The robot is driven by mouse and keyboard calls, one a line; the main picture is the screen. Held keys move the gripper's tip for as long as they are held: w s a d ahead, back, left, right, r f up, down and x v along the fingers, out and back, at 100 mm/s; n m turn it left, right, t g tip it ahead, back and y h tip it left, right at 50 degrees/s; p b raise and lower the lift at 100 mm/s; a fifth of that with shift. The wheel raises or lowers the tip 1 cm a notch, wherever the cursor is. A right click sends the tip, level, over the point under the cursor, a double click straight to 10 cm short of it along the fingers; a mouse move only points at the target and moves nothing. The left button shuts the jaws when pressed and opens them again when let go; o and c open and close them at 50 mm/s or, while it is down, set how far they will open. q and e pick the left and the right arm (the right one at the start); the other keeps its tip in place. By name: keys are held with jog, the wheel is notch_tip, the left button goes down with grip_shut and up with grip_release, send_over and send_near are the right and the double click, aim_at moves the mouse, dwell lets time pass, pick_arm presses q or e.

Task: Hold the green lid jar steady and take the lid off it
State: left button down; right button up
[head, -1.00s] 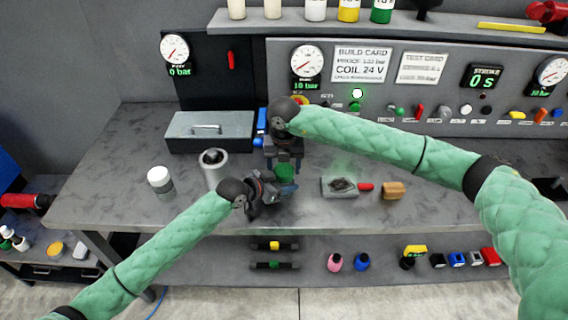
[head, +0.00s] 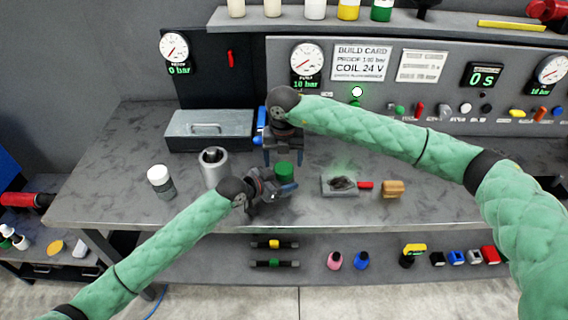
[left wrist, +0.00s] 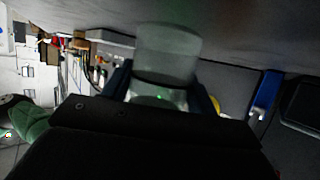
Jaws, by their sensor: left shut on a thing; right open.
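The green lid (head: 284,171) sits on the jar at the middle of the bench. The jar body is mostly hidden in the head view; in the left wrist view the jar (left wrist: 167,55) is a pale, see-through cylinder between blue fingers. My left gripper (head: 285,187) is shut on the jar's body, coming from the left and front. My right gripper (head: 283,157) is open and points down, just above and behind the lid in the picture. Whether its fingers touch the lid I cannot tell.
A white-lidded jar (head: 160,181) and a grey metal cylinder (head: 213,167) stand to the left. A grey toolbox (head: 210,131) is behind them. A grey plate (head: 338,187) with a red handle and a wooden block (head: 392,188) lie to the right. The bench's front left is clear.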

notch_tip(320, 180, up, 2)
jog(key=shift+w+r, duration=0.1)
jog(key=shift+c, duration=0.4)
jog(key=r, duration=0.1)
jog(key=w+r, duration=0.1)
jog(key=r, duration=0.1)
jog(key=shift+d, duration=0.15)
jog(key=shift+s+r+m, duration=0.1)
jog(key=shift+s+m, duration=0.05)
jog(key=shift+m, duration=0.25)
jog(key=shift+s+m, duration=0.35)
jog(key=shift+m, duration=1.45)
jog(key=shift+f, duration=4.05)
jog(key=c, duration=1)
jog(key=shift+n, duration=1.6)
